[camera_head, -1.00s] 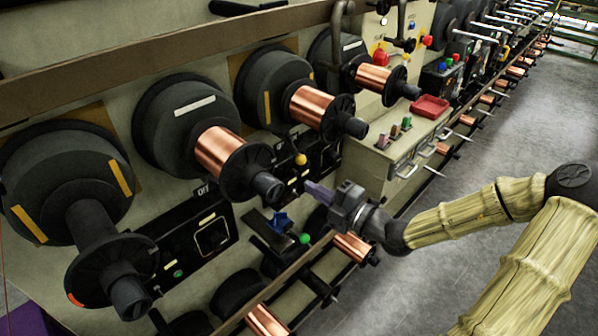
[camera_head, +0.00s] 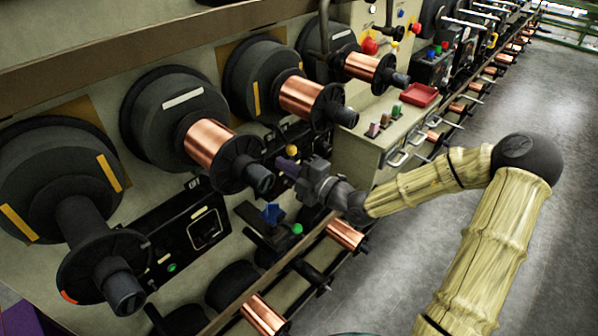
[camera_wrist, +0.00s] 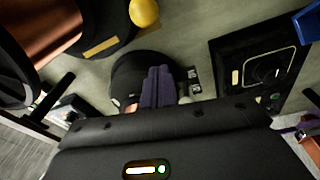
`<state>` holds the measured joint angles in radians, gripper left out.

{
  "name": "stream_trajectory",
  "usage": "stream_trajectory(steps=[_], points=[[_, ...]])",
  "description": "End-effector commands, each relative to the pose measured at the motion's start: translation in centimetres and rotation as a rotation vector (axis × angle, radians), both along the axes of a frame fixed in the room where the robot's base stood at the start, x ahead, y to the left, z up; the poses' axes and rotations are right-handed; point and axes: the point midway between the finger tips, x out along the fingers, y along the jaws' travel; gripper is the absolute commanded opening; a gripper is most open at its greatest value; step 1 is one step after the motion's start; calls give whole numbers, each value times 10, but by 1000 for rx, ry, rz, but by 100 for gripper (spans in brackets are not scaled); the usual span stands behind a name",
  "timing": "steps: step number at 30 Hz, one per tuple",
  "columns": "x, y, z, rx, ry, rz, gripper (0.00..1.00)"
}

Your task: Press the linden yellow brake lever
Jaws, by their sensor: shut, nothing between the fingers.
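The yellow ball knob (camera_head: 292,150) of the brake lever shows on the machine front, just right of a copper spool's flange. In the wrist view the yellow knob (camera_wrist: 144,12) is at the top edge, above my fingertips in the picture; its stem is not clear. My gripper (camera_head: 282,165) has purple fingers shut together with nothing between them. It is just below and left of the knob in the head view. The fingers (camera_wrist: 158,86) point at the machine face in the wrist view, with a visible gap to the knob. I cannot tell the depth between them.
A blue lever (camera_head: 270,213) and a green knob (camera_head: 297,229) are below my gripper. A copper spool (camera_head: 209,144) juts out at left, another copper spool (camera_head: 303,97) above. A red tray (camera_head: 419,95) sits on the cabinet at right. The aisle floor (camera_head: 400,270) is clear.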

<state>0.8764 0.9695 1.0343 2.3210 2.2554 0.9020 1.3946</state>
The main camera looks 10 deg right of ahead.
Motion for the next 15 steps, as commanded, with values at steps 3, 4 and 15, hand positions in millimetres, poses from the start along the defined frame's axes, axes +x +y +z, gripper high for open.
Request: stream_trajectory(steps=[3, 4, 15], points=[[11, 12, 2, 2, 0, 2, 0], [13, 15, 2, 1, -1, 2, 0], [35, -6, -3, 0, 0, -2, 0]])
